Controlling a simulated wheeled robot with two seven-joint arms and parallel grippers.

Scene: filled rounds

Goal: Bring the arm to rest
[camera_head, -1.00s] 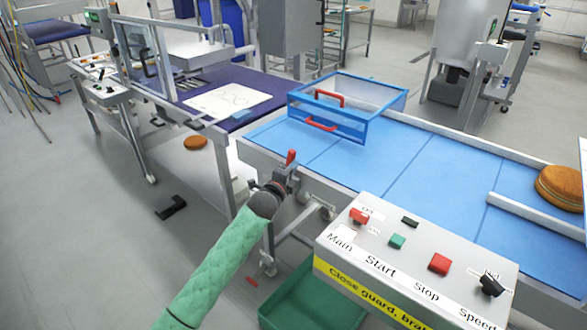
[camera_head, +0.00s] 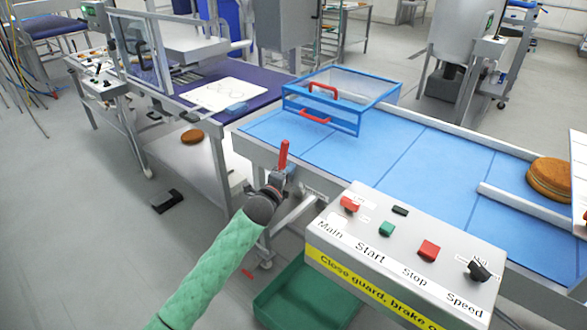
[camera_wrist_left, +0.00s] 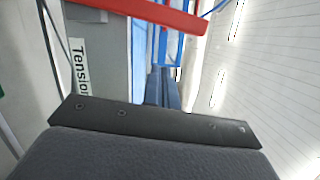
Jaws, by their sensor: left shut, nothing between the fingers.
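My left arm, in a green quilted sleeve, comes in from the bottom left of the head view. Its left gripper (camera_head: 283,178) is beside the near corner of the blue conveyor, by an upright red lever (camera_head: 283,155). In the left wrist view the grey fingers (camera_wrist_left: 163,88) are together with nothing between them. The red lever (camera_wrist_left: 150,12) crosses the top of that view, apart from the fingers. A "Tension" label (camera_wrist_left: 79,67) shows on the grey frame at left. My right gripper is not in view.
A control box (camera_head: 400,255) with buttons and a knob stands right of the arm. A green bin (camera_head: 305,300) is below it. A blue guard frame (camera_head: 340,100) sits over the blue belt (camera_head: 400,155). Brown rounds (camera_head: 549,180) lie at the right. Open floor is at left.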

